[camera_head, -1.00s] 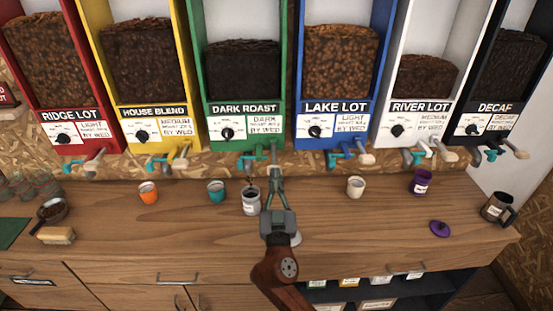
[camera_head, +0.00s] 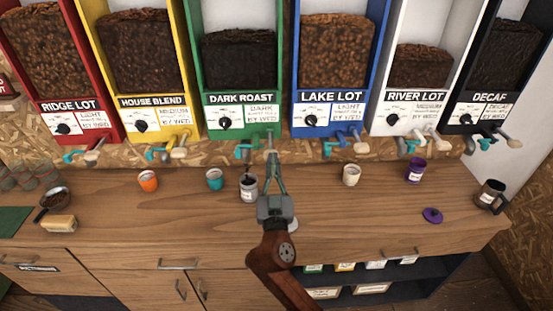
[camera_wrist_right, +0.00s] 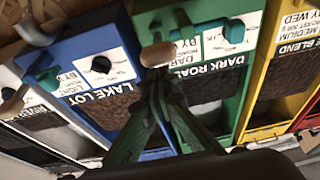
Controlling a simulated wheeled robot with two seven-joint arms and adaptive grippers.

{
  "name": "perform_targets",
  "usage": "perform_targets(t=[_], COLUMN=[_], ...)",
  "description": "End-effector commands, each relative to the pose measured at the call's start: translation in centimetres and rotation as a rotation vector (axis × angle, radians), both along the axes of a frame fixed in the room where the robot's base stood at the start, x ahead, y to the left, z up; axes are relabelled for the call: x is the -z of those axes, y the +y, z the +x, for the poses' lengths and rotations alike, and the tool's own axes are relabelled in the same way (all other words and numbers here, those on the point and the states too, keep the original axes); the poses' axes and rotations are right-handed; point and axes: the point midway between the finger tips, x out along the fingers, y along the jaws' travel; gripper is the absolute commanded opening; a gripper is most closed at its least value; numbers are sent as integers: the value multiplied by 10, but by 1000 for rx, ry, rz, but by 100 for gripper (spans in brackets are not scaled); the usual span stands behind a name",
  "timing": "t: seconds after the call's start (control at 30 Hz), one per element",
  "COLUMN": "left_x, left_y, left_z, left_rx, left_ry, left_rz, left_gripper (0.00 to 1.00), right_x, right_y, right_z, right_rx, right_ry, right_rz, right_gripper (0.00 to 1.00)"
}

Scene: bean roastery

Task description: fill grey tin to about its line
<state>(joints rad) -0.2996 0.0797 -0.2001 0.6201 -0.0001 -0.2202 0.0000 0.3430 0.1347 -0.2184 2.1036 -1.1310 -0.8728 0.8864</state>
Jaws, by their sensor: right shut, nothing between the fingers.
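The grey tin (camera_head: 249,190) stands upright on the counter below the green DARK ROAST bin (camera_head: 239,80), with a pale label on its front. Dark bits show between its mouth and the teal spout (camera_head: 243,153) above, like falling beans; its fill level and line are too small to read. My right gripper (camera_head: 271,155) is shut and empty, just right of the tin and spout. Its fingertips are at the DARK ROAST tap handle, whose pale knob (camera_wrist_right: 157,54) shows beside the fingertips in the right wrist view; contact is unclear. My left gripper is out of view.
An orange cup (camera_head: 148,181), a teal cup (camera_head: 214,179), a cream cup (camera_head: 351,175) and a purple tin (camera_head: 415,170) stand along the counter. A purple lid (camera_head: 432,215) and a dark mug (camera_head: 490,195) are at right. The front middle counter is mostly clear.

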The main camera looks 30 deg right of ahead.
Motion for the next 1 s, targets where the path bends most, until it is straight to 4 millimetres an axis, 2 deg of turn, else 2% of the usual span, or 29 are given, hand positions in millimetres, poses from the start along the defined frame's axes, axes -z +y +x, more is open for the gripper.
perform_targets(t=[0.03,0.1,0.2,0.4,0.5,0.67,1.0], left_x=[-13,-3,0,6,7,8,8], left_y=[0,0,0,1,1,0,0], left_z=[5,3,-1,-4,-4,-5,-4], left_rx=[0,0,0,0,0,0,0], left_ry=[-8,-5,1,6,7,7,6], left_rz=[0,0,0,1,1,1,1], left_gripper=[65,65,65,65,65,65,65], right_x=[-19,-1,8,16,18,19,18], right_y=[5,13,21,35,40,44,45], right_z=[-5,-20,-40,-73,-82,-89,-90], right_rx=[-4,-6,-2,1,2,2,0], right_ry=[-7,1,2,0,-2,-3,-4], right_rz=[4,5,4,3,1,-1,-1], right_gripper=[0,0,0,0,0,0,0])
